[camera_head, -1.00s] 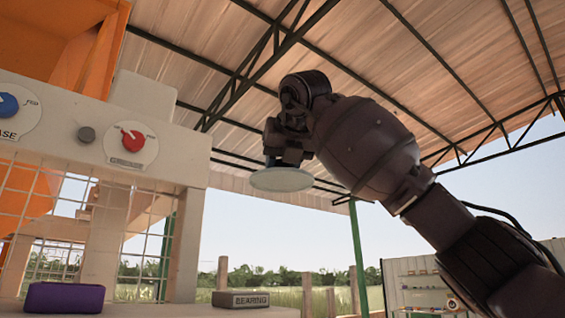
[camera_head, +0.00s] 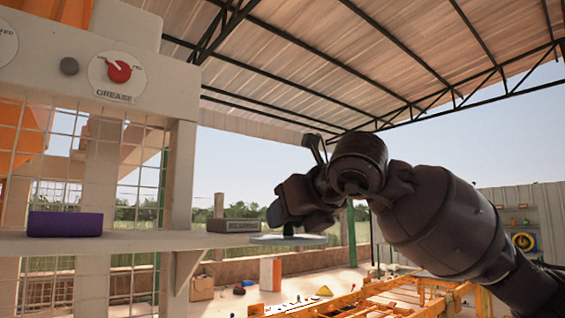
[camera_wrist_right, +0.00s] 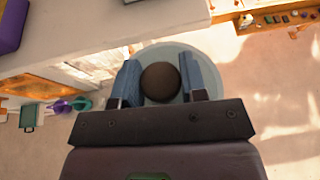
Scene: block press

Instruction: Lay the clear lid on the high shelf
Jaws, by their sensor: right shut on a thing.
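The clear lid (camera_head: 287,240) is a pale round disc with a dark round knob. In the head view it hangs level at the right end of the high shelf (camera_head: 150,241), at about the shelf's height. My right gripper (camera_wrist_right: 160,84) is shut on the lid's knob, with a blue finger on each side. In the right wrist view the clear lid (camera_wrist_right: 203,65) shows around the knob, and its far rim overlaps the shelf's edge (camera_wrist_right: 130,30). I cannot tell whether it touches the shelf. My left gripper is not in view.
A purple block (camera_head: 65,224) lies on the shelf's left part. A grey block marked BEARING (camera_head: 232,225) stands near its right end, close to the lid. A wire grid and posts stand behind the shelf. Open air lies right of the shelf.

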